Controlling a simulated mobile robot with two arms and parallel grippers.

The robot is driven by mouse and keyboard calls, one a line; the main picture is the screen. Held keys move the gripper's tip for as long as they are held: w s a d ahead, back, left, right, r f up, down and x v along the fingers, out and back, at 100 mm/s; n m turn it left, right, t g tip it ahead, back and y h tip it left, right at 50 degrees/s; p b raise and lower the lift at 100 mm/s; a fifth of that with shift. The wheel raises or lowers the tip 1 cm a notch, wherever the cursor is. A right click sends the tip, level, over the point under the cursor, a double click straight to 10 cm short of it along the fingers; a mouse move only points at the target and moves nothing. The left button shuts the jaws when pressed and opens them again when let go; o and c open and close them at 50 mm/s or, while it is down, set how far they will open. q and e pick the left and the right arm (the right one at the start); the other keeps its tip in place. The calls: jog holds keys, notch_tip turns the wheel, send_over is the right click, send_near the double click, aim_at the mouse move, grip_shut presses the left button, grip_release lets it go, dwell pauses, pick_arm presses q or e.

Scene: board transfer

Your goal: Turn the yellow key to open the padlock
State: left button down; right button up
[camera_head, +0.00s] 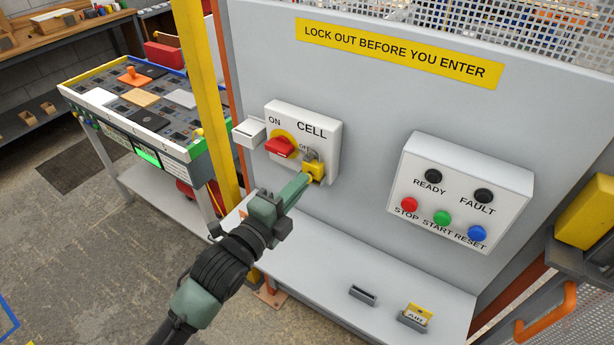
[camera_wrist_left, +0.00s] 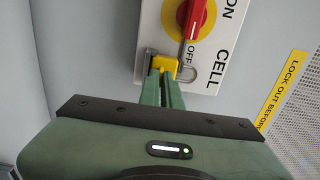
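The padlock (camera_head: 314,171) has a yellow body and a grey metal shackle, and hangs at the lower right of the CELL switch box (camera_head: 330,145). In the left wrist view the padlock (camera_wrist_left: 164,66) is at the fingertips, with its shackle to the right. My left gripper (camera_head: 305,181) points at the padlock's front. In the left wrist view its fingers (camera_wrist_left: 162,78) are close together with a narrow gap. The yellow key is not distinct; the fingertips hide the spot on the padlock's face where they close. My right gripper is out of view.
The red switch handle (camera_head: 281,147) sits above left of the padlock, near OFF. A button box (camera_head: 460,190) is to the right. Below, a grey shelf (camera_head: 330,265) carries a small black holder (camera_head: 363,295) and a yellow-topped tag (camera_head: 416,314). A yellow post (camera_head: 205,90) stands left.

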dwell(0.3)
pick_arm(q)
jog(key=m, duration=0.3)
jog(key=shift+m+p, duration=0.3)
jog(key=shift+m, duration=0.1)
jog(key=m, duration=0.3)
jog(key=shift+m+p, duration=0.35)
jog(key=shift+m, duration=0.05)
